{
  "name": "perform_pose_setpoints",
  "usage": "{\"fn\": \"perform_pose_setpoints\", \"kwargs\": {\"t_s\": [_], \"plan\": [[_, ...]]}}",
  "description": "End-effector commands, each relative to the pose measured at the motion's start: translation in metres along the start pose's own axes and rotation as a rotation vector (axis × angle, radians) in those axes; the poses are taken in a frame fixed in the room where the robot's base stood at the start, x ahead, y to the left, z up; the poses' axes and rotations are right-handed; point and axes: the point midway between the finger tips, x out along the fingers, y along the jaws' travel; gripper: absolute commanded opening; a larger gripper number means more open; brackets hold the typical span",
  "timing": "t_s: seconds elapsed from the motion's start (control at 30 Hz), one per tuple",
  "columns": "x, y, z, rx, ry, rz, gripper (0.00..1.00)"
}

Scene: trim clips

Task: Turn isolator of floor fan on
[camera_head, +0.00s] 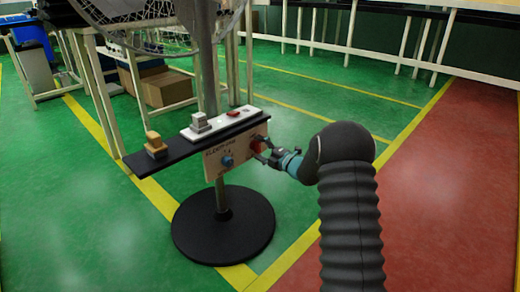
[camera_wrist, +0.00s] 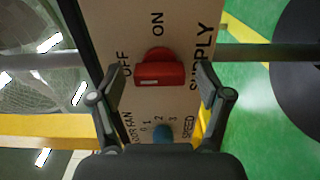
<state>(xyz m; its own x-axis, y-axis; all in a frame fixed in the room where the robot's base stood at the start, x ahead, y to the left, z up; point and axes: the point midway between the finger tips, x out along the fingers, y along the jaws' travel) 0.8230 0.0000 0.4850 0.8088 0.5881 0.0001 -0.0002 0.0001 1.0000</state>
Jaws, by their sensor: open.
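The isolator is a red rotary knob (camera_head: 257,144) on the right end of the pale panel (camera_head: 213,169) on the floor fan's post. In the wrist view the red knob (camera_wrist: 160,68) has a raised bar lying across the picture with a small pale mark near its lower left. "OFF" is printed to its left, "ON" above it and "SUPPLY" to its right. My gripper (camera_head: 267,157) is in front of the knob. In the wrist view my gripper (camera_wrist: 155,85) is open, with one finger on each side of the knob and visible gaps between.
A blue speed knob (camera_wrist: 162,132) with numbers sits beside the isolator; it also shows in the head view (camera_head: 227,161). A black shelf (camera_head: 177,155) above the panel carries small blocks. The round black base (camera_head: 222,232) stands on green floor.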

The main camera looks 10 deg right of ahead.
Motion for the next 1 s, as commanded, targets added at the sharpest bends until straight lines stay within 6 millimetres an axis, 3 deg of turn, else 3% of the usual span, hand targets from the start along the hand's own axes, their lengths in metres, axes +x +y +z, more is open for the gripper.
{"fn": "perform_pose_setpoints", "kwargs": {"t_s": [0.27, 0.5, 0.53, 1.0], "plan": [[0.0014, -0.0002, -0.0001, 0.001, 0.000, 0.000, 0.77], [0.0013, -0.0001, -0.0001, 0.000, 0.000, 0.000, 0.20], [0.0013, -0.0001, -0.0001, 0.000, 0.000, 0.000, 0.17], [0.0013, -0.0006, 0.0000, 0.100, -0.001, -0.001, 0.17]]}}
